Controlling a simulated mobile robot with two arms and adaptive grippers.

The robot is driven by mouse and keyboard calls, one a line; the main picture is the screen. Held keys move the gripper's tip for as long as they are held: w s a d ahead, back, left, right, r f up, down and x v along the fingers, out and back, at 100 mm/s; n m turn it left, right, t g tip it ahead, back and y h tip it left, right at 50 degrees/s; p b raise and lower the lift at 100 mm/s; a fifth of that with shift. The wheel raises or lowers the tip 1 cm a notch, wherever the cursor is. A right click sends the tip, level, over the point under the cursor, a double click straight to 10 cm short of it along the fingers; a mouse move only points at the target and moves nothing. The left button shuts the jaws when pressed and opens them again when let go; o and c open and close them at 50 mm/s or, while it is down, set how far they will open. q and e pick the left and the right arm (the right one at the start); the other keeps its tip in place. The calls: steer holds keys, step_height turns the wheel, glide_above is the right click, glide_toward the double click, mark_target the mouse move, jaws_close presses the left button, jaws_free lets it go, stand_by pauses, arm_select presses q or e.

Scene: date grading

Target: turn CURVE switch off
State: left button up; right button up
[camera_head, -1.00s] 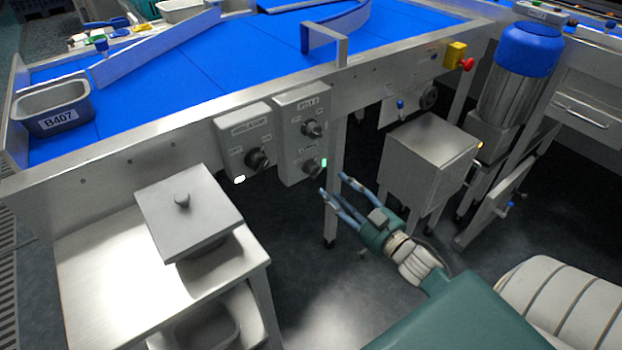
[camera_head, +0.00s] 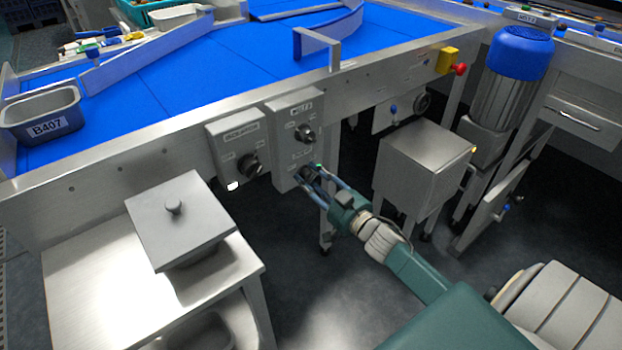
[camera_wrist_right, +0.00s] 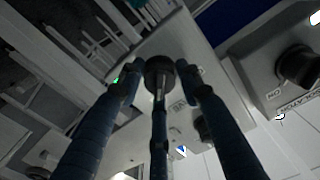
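A grey switch box (camera_head: 283,160) on the conveyor frame carries an upper dark knob (camera_head: 305,134) and a lower dark knob, with lettering too small to read surely. The lower knob also shows in the right wrist view (camera_wrist_right: 159,72). A green light (camera_wrist_right: 117,80) glows beside it; my gripper hides this light in the head view. My right gripper (camera_head: 311,171) is at the lower knob, its blue fingers spread around it. In the right wrist view the fingertips (camera_wrist_right: 160,80) lie close on both sides of the knob; contact is unclear. My left gripper is out of view.
A second switch box (camera_head: 233,150) with one knob and a lit white lamp stands just left. A red stop button (camera_head: 460,69) on a yellow housing is farther right. A steel cabinet (camera_head: 425,165) stands right of my gripper.

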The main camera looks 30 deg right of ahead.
steer(key=c, duration=0.6)
